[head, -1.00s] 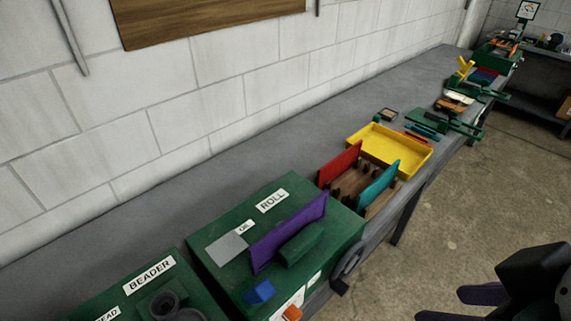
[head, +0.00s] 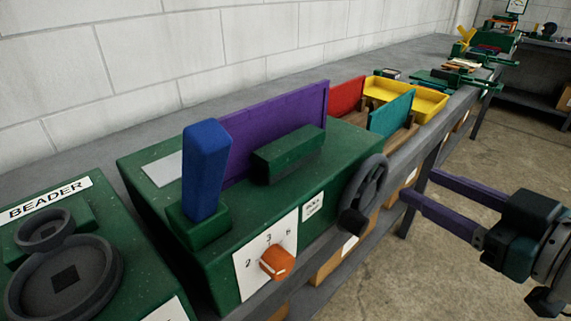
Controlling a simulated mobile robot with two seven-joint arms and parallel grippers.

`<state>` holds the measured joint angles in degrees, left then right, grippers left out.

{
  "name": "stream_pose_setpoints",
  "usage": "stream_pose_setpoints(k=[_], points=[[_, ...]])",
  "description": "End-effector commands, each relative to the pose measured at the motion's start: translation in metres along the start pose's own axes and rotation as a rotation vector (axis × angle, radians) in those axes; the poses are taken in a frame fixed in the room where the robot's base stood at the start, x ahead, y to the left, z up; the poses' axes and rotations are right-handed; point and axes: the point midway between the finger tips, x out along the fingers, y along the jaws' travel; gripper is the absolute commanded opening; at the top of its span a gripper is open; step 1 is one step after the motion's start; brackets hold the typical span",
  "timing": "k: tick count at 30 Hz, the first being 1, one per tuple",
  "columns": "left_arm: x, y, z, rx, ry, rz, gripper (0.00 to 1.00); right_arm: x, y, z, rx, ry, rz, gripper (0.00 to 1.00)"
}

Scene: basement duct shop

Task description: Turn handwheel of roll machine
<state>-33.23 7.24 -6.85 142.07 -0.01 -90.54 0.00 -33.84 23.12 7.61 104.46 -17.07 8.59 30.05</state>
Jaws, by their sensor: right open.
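The roll machine (head: 232,255) is a green box on the bench, with a purple sheet (head: 282,118) standing on its top. Its dark grey handwheel (head: 376,177) is on the right part of the front face, with a knob at its lower left. My right gripper (head: 418,185) comes in from the right with two purple fingers, open and empty. Its fingertips point at the handwheel and look a little to the right of it; I see a gap between them and the rim. My left gripper is out of view.
A blue lever (head: 205,165) stands upright on the machine, and an orange dial knob (head: 277,262) sits on the front. The beader (head: 95,225) is at the left. Beyond are a teal panel (head: 391,114), a red panel (head: 346,96) and a yellow tray (head: 425,105). Cardboard boxes sit under the bench.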

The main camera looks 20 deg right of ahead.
Motion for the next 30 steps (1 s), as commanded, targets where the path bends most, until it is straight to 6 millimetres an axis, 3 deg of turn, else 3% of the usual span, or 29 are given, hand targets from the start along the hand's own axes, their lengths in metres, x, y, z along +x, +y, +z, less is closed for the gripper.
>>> stream_pose_setpoints(k=[1,6,9,17,30], points=[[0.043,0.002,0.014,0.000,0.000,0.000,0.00,0.006,-0.006,0.042,-0.008,0.038,-0.033,0.54],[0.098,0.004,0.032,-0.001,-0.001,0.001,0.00,0.005,-0.019,0.086,-0.015,0.161,-0.161,0.54],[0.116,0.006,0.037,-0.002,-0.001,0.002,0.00,0.001,-0.025,0.101,-0.014,0.205,-0.223,0.54],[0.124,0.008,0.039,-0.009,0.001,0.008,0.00,0.003,-0.031,0.104,-0.010,0.243,-0.280,0.54],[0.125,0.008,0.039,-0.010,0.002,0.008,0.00,0.074,-0.052,0.084,-0.010,0.245,-0.277,0.54]])
